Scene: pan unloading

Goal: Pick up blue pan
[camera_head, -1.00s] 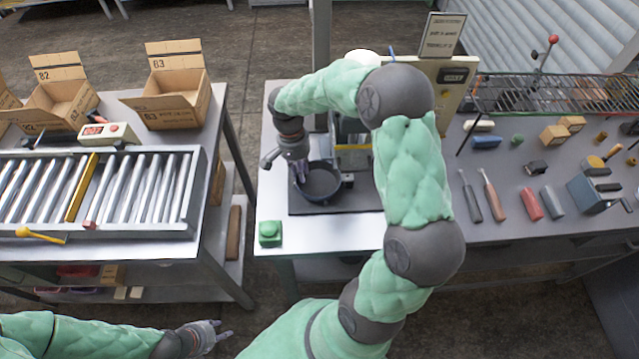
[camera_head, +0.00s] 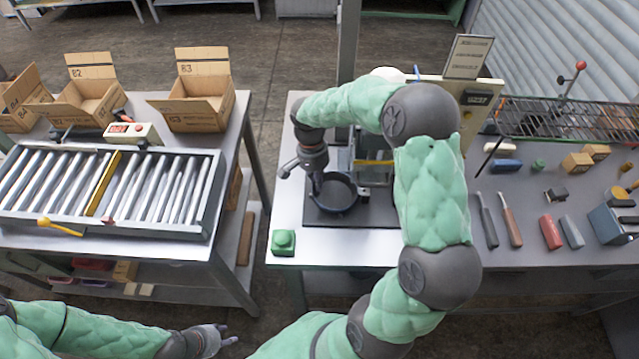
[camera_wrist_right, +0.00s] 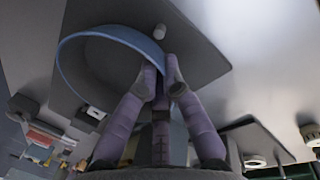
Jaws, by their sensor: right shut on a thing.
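The blue pan (camera_head: 337,198) is a dark round pan with a blue rim on a dark plate (camera_head: 375,212) of the right-hand table. My right gripper (camera_head: 316,190) reaches down at the pan's left side. In the right wrist view the gripper (camera_wrist_right: 160,82) is shut on the near rim of the pan (camera_wrist_right: 100,42), with the pan's inside beyond the fingertips. I cannot tell whether the pan is clear of the plate. My left gripper (camera_head: 222,338) is low at the bottom left, away from both tables, with its fingers apart and empty.
A green button box (camera_head: 283,243) stands at the table's front left corner. Tools such as a red-handled one (camera_head: 550,232) lie further right. A roller conveyor (camera_head: 60,185) and cardboard boxes (camera_head: 200,105) are on the left table.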

